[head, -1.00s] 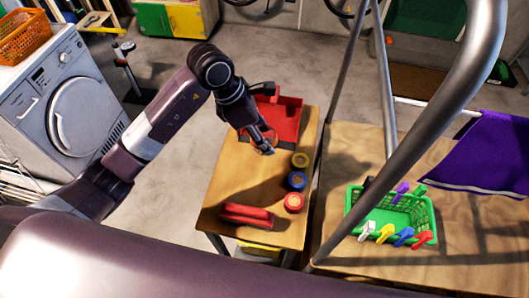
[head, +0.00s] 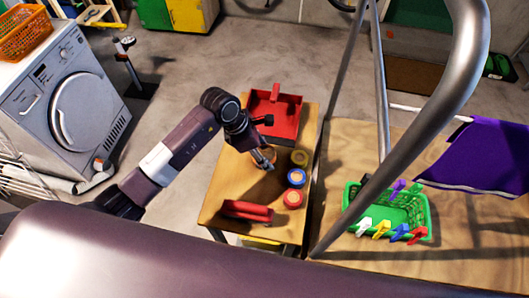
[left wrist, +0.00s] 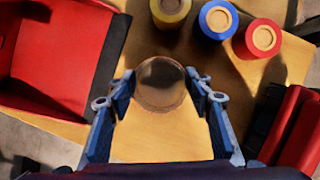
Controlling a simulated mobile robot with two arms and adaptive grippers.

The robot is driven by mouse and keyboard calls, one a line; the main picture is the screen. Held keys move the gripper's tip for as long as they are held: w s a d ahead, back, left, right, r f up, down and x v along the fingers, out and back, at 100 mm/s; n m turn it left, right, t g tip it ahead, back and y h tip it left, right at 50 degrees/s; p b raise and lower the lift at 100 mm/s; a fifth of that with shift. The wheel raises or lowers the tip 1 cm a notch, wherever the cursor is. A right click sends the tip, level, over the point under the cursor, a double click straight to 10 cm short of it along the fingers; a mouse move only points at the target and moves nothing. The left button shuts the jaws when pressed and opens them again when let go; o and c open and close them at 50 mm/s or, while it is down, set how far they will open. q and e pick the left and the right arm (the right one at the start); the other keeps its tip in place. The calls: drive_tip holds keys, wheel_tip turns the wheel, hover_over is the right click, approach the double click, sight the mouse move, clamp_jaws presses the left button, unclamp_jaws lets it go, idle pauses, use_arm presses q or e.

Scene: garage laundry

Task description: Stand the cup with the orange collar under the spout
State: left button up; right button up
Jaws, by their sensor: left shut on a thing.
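My left gripper (head: 264,160) is over the wooden table, just left of the cans. In the left wrist view its blue fingers (left wrist: 158,88) are shut on a round, glassy brownish thing (left wrist: 160,84), which looks like a cup seen from above. Its collar colour is not clear there. In the head view the fingers mostly hide it, with a small orange-brown patch (head: 270,154) beside them. I cannot make out a spout for certain. A red open box with an upright part (head: 288,122) stands at the table's far end. My right gripper is not in view.
Three cans stand in a row on the table (head: 228,180): yellow (head: 300,158), blue (head: 296,178), red (head: 293,199). A red object (head: 246,212) lies at the near edge. To the right are metal rails and a green basket (head: 356,196) with coloured pegs.

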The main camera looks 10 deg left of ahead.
use_arm(q)
drive_tip(key=shift+f, duration=0.2)
drive_tip(key=o, duration=0.9)
drive_tip(key=shift+o, duration=0.2)
drive_tip(key=shift+r, duration=0.2)
